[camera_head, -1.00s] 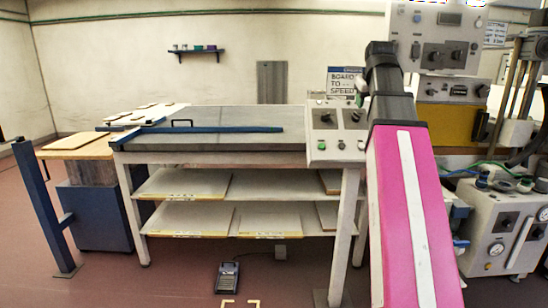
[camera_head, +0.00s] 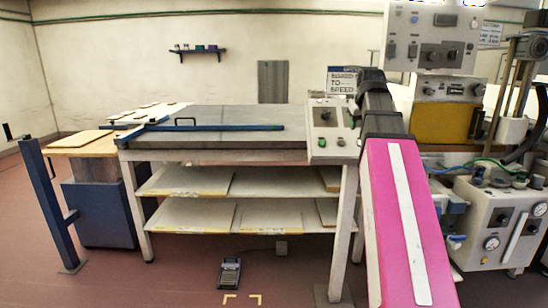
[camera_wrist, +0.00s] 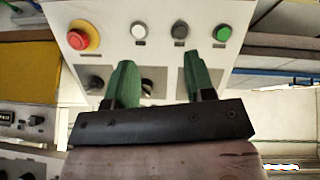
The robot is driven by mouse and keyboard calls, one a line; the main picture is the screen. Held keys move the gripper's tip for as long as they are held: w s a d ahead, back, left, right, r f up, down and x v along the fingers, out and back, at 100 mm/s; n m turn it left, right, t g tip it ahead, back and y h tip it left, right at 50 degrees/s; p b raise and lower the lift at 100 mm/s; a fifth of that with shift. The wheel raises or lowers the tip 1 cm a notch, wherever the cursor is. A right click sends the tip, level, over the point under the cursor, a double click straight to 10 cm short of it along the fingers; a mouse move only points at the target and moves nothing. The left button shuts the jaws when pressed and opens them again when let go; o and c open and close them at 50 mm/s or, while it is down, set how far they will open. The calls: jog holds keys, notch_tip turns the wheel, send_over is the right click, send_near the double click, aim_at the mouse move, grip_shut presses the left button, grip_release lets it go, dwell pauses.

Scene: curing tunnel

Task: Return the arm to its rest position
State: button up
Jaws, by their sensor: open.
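My arm, with its pink link, rises at the right of the head view. Its dark wrist end is by the control box on the table's right corner, and my gripper's fingers cannot be made out there. In the wrist view my gripper (camera_wrist: 158,84) shows two green fingers spread apart with nothing between them. Beyond them is a pale control panel (camera_wrist: 155,60) with a red button on a yellow ring (camera_wrist: 80,38), a white button (camera_wrist: 139,30), a grey button (camera_wrist: 180,29), a green button (camera_wrist: 222,33) and dark knobs. I cannot tell whether the fingers touch the panel.
A grey-topped table (camera_head: 235,141) with shelves fills the middle. A control box (camera_head: 333,130) sits on its right corner. Machines with a grey panel (camera_head: 431,38) and a gauge cabinet (camera_head: 500,225) crowd the right. A blue post (camera_head: 45,205) stands left. A pedal (camera_head: 229,272) lies on open floor.

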jog(key=s+a+f+g, duration=0.1)
jog(key=a+f+g, duration=0.15)
jog(key=f, duration=1.25)
jog(key=a+f+g, duration=0.1)
jog(key=a+f, duration=0.2)
jog(key=f, duration=1.1)
jog(key=s+a+f+g, duration=0.1)
jog(key=s+f, duration=0.3)
jog(key=f, duration=0.4)
jog(key=s+a+f+m, duration=0.1)
jog(key=s+a+f, duration=0.1)
jog(key=s+f, duration=0.2)
jog(key=s+a+f+g, duration=0.1)
jog(key=s+f, duration=0.3)
jog(key=f, duration=0.7)
jog(key=shift+s+a+f+m+g+y, duration=0.3)
jog(key=shift+s+a+g+y, duration=0.1)
jog(key=shift+a, duration=0.4)
